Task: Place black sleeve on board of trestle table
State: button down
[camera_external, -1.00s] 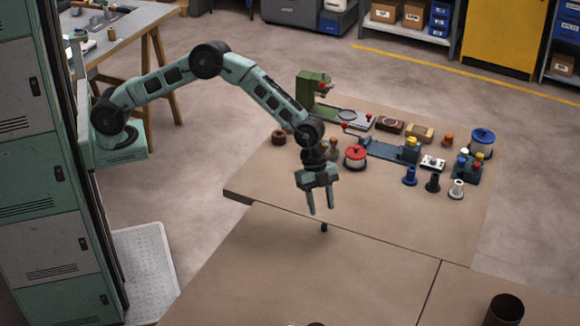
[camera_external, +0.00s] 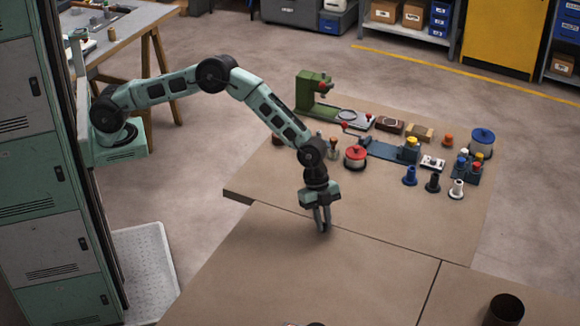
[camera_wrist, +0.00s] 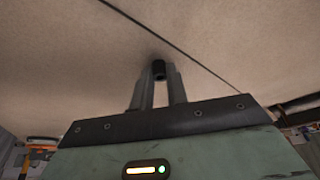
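The black sleeve (camera_wrist: 158,68) is a small dark cylinder standing on the brown surface near a seam. In the wrist view it sits between the fingertips of my gripper (camera_wrist: 160,75). The fingers are drawn in against its sides; in the external view my gripper (camera_external: 324,225) points down and its fingers mostly hide the sleeve (camera_external: 325,228). A table with wooden trestle legs and a grey board (camera_external: 128,30) stands at the upper left, away from my gripper, with some tools on it.
A dark open cylinder (camera_external: 504,309) stands at the lower right. The near brown surface (camera_external: 300,270) is mostly clear. Green lockers (camera_external: 40,165) stand at the left.

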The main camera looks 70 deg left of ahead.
jog(key=shift+r, duration=0.1)
notch_tip(320, 180, up, 10)
jog(key=w+a+n+t+p, duration=0.1)
jog(key=w+a, duration=0.3)
jog(key=a, duration=0.3)
jog(key=w+a+n, duration=0.2)
jog(key=w+a, duration=0.2)
jog(key=a, duration=0.4)
jog(key=w+a+n+t+y+p, duration=0.1)
jog(key=w+a+n+p, duration=0.15)
jog(key=a, duration=1.35)
jog(key=w+a+n+t+y+p, duration=0.1)
jog(key=a+n, duration=0.2)
jog(key=a, duration=1.2)
jog(key=f, duration=0.2)
jog(key=a+f, duration=0.1)
jog(key=f, duration=0.2)
jog(key=shift+w+f+p, duration=0.15)
jog(key=shift+f+p, duration=0.05)
jog(key=shift+p, duration=0.2)
jog(key=shift+a+f+p, duration=0.1)
jog(key=shift+f+p, duration=0.2)
jog(key=shift+f, duration=1.95)
jog(key=shift+f, duration=0.15)
